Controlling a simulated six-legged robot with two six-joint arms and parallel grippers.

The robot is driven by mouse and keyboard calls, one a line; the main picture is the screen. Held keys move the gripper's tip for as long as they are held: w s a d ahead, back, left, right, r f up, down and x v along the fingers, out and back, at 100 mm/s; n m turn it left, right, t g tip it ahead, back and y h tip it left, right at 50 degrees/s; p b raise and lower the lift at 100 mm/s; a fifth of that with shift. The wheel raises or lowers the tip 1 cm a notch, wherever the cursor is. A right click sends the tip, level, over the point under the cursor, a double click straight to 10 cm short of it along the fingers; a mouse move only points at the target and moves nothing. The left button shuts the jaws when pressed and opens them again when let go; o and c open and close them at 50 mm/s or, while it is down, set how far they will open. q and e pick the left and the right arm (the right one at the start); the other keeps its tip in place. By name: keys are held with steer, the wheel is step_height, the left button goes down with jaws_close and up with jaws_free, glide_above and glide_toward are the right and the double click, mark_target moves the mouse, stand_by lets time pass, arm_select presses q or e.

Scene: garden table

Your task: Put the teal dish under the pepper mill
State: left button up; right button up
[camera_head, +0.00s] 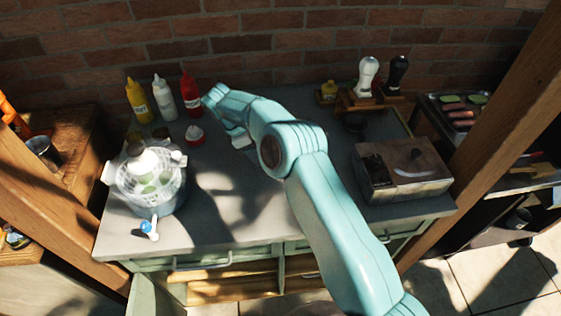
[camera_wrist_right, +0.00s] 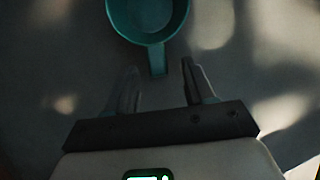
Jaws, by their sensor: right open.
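The teal dish (camera_wrist_right: 148,14) is round with a short handle and lies on the grey tabletop, cut by the top edge of the right wrist view. My right gripper (camera_wrist_right: 160,68) is open and empty, and the handle's end points in between its fingertips. I cannot tell whether they touch the handle. In the head view my right gripper (camera_head: 240,142) is low over the table's middle, and my arm hides the dish. A black mill (camera_head: 397,73), which looks like the pepper mill, stands beside a white mill (camera_head: 367,76) on a wooden stand (camera_head: 350,101) at the back right. My left gripper is out of view.
Yellow (camera_head: 139,100), white (camera_head: 164,98) and red (camera_head: 192,96) bottles stand at the back left. A clear domed container (camera_head: 150,182) is at the front left. A metal box (camera_head: 405,170) sits at the right. The front middle of the grey tabletop (camera_head: 235,225) is clear.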

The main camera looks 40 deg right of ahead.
steer(key=shift+d+f, duration=0.25)
steer(key=shift+a, duration=0.1)
jaws_close()
